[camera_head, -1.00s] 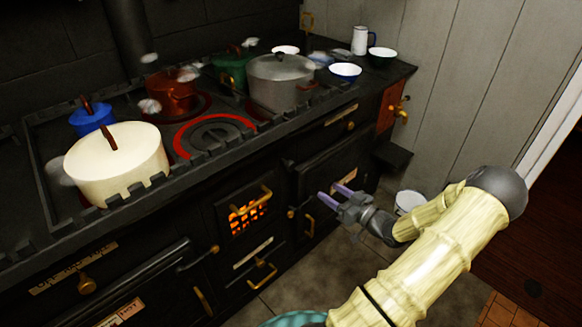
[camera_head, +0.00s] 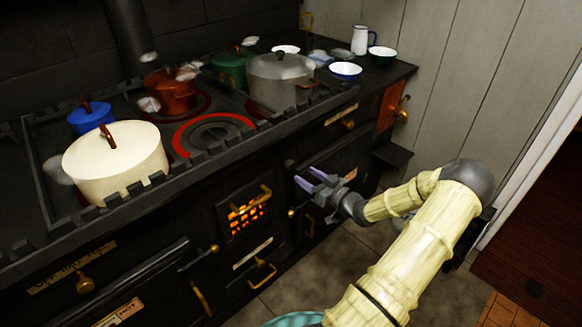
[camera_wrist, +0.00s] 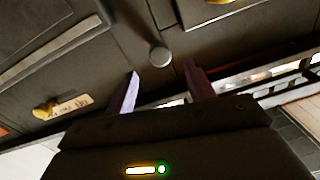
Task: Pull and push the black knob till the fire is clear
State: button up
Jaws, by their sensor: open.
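My gripper (camera_head: 306,178) is open and empty in front of the dark stove front, right of the fire grate. Its two purple-grey fingers point at the stove; they also show in the wrist view (camera_wrist: 162,72). A round dark-grey knob (camera_wrist: 160,56) lies just beyond and between the fingertips in the wrist view, apart from them. It looks like the black knob; a small dark knob shows faintly in the head view (camera_head: 290,163). The fire (camera_head: 247,216) glows orange behind a barred grate, below the stove top.
A cream pot (camera_head: 115,165), a grey pot (camera_head: 280,85) and other pots stand on the stove top with white puffs around them. A brass handle (camera_head: 262,273) and brass knobs jut from the stove front.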

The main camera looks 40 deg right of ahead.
aim_at(292, 167)
jog(key=w, duration=0.5)
jog(key=w+a, duration=0.1)
jog(key=w, duration=0.2)
jog(key=shift+c, duration=0.2)
grip_shut()
